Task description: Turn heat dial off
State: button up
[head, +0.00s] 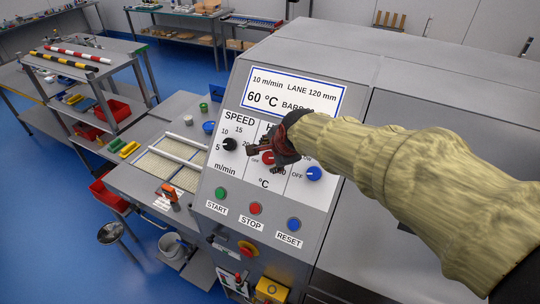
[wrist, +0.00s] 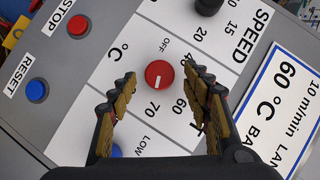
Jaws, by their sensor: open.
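The red heat dial (wrist: 159,74) is on the white panel face in the wrist view. Its white mark points down in the picture, towards the 60 and 70 labels; OFF is printed at its upper side. My gripper (wrist: 162,76) is open, with one finger on each side of the dial in this view. I cannot tell whether the fingers touch it. In the head view the dial (head: 267,158) is partly hidden by my gripper (head: 262,151).
The black speed dial (head: 230,144) is left of the heat dial, and a blue dial (head: 314,174) is right. Green start (head: 220,192), red stop (head: 255,208) and blue reset (head: 293,224) buttons sit below. A display (head: 291,92) above reads 60 °C.

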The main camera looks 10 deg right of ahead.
jog(key=shift+w+a+f, duration=0.1)
jog(key=shift+w+f, duration=0.3)
jog(key=shift+f, duration=0.15)
jog(key=c, duration=0.3)
jog(key=c, duration=0.8)
jog(key=shift+c, duration=0.3)
